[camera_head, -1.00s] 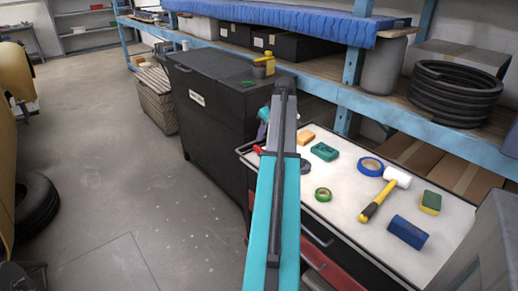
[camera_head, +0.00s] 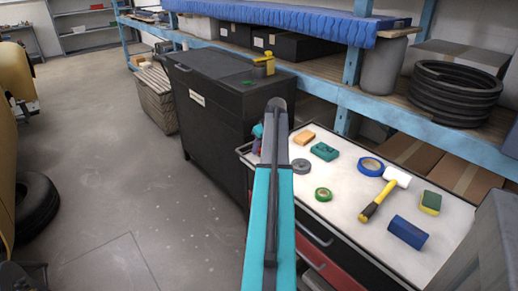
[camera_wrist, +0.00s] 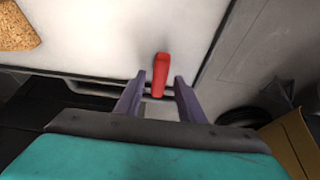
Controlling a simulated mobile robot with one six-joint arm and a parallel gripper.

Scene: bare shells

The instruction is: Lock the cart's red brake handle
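The cart (camera_head: 342,207) has a white top and black and red drawers, and stands right of my arm in the head view. Its red brake handle (camera_wrist: 161,70) shows in the wrist view as a short upright bar at the edge of the white top. My gripper (camera_wrist: 159,80) is open, with one purple finger on each side of the handle's lower part. I see gaps between the fingers and the handle. In the head view my arm hides the handle and most of the gripper.
On the cart lie a yellow-handled mallet (camera_head: 378,200), blue tape (camera_head: 371,166), green tape (camera_head: 323,194), a blue block (camera_head: 408,232) and several small blocks. A black cabinet (camera_head: 215,120) stands behind my gripper. A blue-framed shelf runs along the back. The floor at left is open.

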